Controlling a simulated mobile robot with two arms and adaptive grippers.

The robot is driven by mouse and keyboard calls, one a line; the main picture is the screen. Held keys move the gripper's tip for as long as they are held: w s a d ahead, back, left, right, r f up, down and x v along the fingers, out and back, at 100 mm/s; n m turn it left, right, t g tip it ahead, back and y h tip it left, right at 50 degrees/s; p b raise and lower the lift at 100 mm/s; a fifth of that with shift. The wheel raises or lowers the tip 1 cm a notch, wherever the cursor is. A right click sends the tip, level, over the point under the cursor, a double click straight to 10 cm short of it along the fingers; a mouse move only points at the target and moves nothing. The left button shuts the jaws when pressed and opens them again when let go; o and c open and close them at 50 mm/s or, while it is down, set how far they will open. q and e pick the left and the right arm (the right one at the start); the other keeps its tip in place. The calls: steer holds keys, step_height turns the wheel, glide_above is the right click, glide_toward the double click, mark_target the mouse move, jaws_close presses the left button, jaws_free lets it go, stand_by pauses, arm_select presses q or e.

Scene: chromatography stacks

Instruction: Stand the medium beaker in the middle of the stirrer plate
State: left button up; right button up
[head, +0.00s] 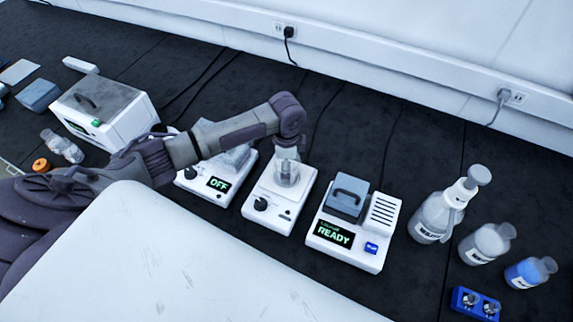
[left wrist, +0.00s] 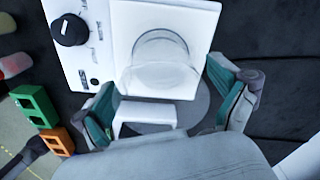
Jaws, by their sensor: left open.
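The medium beaker (head: 287,173), clear glass, stands upright on the white top of the stirrer plate (head: 262,204), about its middle. In the left wrist view the beaker (left wrist: 160,62) shows as a clear round rim and wall on the square white top, and the stirrer's black knob is at the upper left. My left gripper (head: 288,153) hangs over the beaker. In the left wrist view its teal-padded fingers (left wrist: 163,88) are spread apart with nothing between them that they grip. The fingertips are largely hidden in the head view. My right gripper is in neither view.
A device reading OFF (head: 219,184) stands close left of the stirrer, partly behind my arm. A device reading READY (head: 334,235) stands close right. Bottles (head: 433,217) and a blue rack (head: 475,303) are farther right. Orange and green blocks (left wrist: 35,105) show in the wrist view.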

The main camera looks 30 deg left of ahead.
arm_select(q)
step_height(320, 180, up, 12)
steer(key=b, duration=0.1)
steer(key=shift+f, duration=0.2)
steer(key=shift+f, duration=0.1)
